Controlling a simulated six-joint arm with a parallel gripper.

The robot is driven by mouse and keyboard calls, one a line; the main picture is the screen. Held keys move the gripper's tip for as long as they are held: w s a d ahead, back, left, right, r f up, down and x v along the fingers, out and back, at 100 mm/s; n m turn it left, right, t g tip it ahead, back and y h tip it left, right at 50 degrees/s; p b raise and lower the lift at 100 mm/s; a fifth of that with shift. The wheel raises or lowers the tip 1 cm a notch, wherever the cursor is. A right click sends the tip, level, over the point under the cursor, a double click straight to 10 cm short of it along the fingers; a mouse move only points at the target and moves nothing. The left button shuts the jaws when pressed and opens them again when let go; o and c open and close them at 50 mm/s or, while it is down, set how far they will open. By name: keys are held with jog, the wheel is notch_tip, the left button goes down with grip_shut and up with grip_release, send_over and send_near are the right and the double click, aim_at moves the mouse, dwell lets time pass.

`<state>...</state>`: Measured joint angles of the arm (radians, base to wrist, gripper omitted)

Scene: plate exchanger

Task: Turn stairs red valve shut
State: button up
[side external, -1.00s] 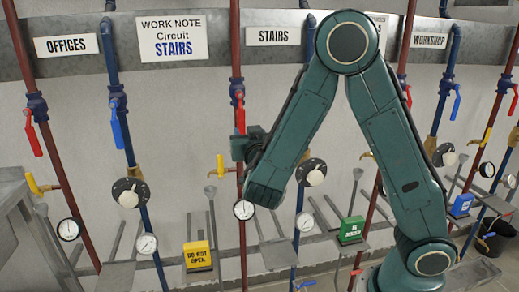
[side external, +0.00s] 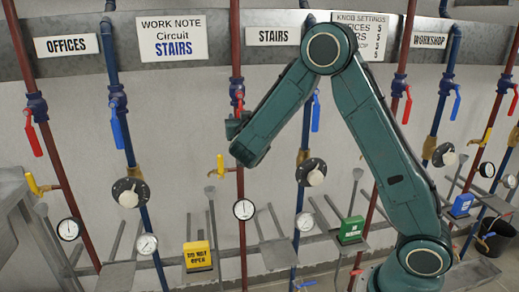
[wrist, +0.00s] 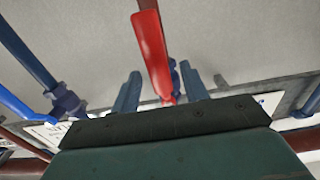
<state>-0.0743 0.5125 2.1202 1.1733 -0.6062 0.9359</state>
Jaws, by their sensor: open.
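The stairs red valve has a red lever (side external: 238,96) on the red pipe (side external: 243,170) near the STAIRS sign (side external: 273,36). The lever hangs downward, and its lower part is hidden by my gripper in the side view. My gripper (side external: 232,124) is at the lower end of the lever. In the wrist view my gripper (wrist: 159,76) is open, with one finger on each side of the red lever (wrist: 151,48). I cannot tell whether a finger touches it.
A blue lever (side external: 316,112) hangs on the blue pipe to the right. Another blue lever (side external: 118,128) hangs to the left. A yellow tap (side external: 221,165) sits below my gripper on the red pipe. A work note (side external: 172,36) reads "Circuit STAIRS".

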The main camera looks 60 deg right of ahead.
jog(key=shift+x, duration=0.85)
grip_shut()
jog(key=shift+a, duration=0.1)
jog(key=w+a+r+m, duration=0.4)
jog(key=r+m, duration=0.2)
jog(key=m, duration=1.2)
jog(key=shift+w+a, duration=0.15)
jog(key=shift+w, duration=0.05)
jog(key=shift+r, duration=0.2)
